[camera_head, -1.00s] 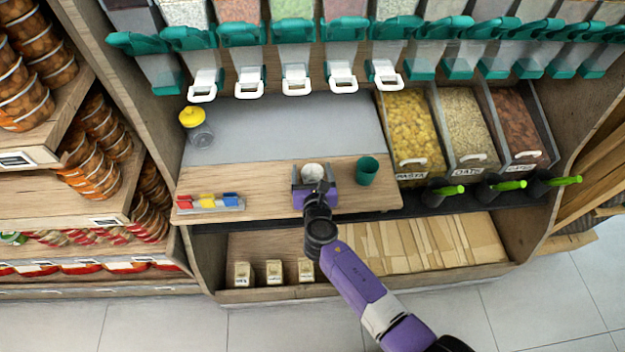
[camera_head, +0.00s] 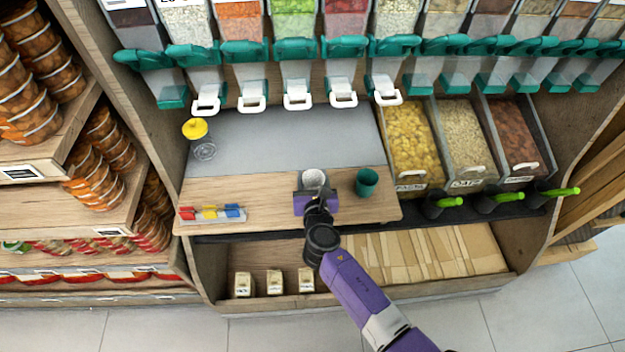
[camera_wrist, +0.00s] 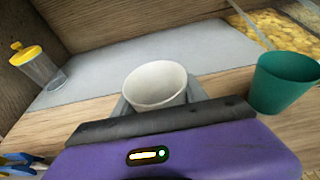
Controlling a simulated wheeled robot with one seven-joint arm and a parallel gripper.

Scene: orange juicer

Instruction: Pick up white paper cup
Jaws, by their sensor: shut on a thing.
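The white paper cup (camera_head: 314,178) stands upright over the wooden counter's front part, its open mouth facing up. It also shows in the wrist view (camera_wrist: 156,84), directly in front of the purple gripper body. My gripper (camera_head: 315,192) reaches in from the front and is shut on the cup, with a grey finger on either side of it. The lower part of the cup is hidden by the gripper. I cannot tell whether the cup's base touches the counter.
A green cup (camera_head: 366,182) stands close on the right. A clear jar with a yellow lid (camera_head: 196,130) is at the back left. Coloured markers in a tray (camera_head: 212,213) lie at the front left. Dispensers with white handles (camera_head: 297,95) hang above. The grey counter area (camera_head: 285,140) is clear.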

